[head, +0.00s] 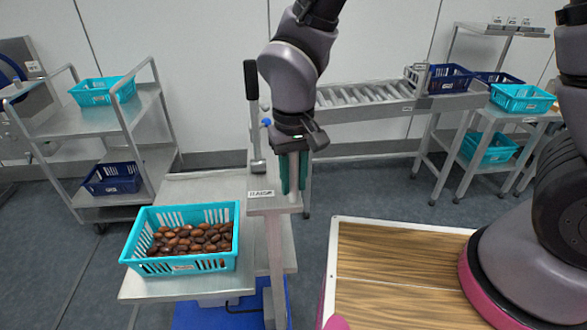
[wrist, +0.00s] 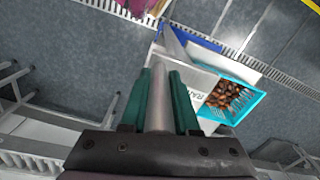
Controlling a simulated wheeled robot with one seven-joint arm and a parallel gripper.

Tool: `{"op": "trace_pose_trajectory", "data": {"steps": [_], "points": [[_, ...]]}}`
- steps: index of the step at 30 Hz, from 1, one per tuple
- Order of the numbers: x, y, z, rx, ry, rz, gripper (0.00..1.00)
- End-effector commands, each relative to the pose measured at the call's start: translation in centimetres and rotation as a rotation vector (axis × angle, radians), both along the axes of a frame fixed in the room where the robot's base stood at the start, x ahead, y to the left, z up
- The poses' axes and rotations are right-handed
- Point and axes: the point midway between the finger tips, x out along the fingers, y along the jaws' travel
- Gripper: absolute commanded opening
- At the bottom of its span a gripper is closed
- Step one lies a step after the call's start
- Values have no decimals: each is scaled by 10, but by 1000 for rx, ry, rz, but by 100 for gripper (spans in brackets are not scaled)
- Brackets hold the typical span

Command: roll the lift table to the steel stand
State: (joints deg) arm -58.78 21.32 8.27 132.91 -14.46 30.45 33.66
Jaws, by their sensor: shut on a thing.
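The lift table (head: 170,288) stands at front left in the head view, a grey steel top over a blue base. A turquoise crate (head: 180,264) of brown dates (head: 190,238) sits on it; the crate also shows in the wrist view (wrist: 240,102). My gripper (head: 293,178) is shut on the table's upright silver handle bar (wrist: 160,100), one green finger on each side in the wrist view. A post with a "RAISE" label and a black-gripped lever (head: 251,80) is beside it. A steel stand (head: 480,120) with turquoise crates is at the far right.
A steel shelf trolley (head: 148,98) with turquoise and blue crates stands at the left. A roller conveyor (head: 365,97) runs along the back wall. A wood-topped surface (head: 390,280) lies front right. Grey floor (head: 370,195) is clear between.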

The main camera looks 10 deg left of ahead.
Motion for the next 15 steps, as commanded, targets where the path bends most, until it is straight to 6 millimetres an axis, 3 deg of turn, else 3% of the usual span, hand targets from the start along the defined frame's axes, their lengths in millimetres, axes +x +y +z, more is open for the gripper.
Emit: {"op": "trace_pose_trajectory", "data": {"steps": [15], "points": [[-7,3,2,12,-4,5,0]]}}
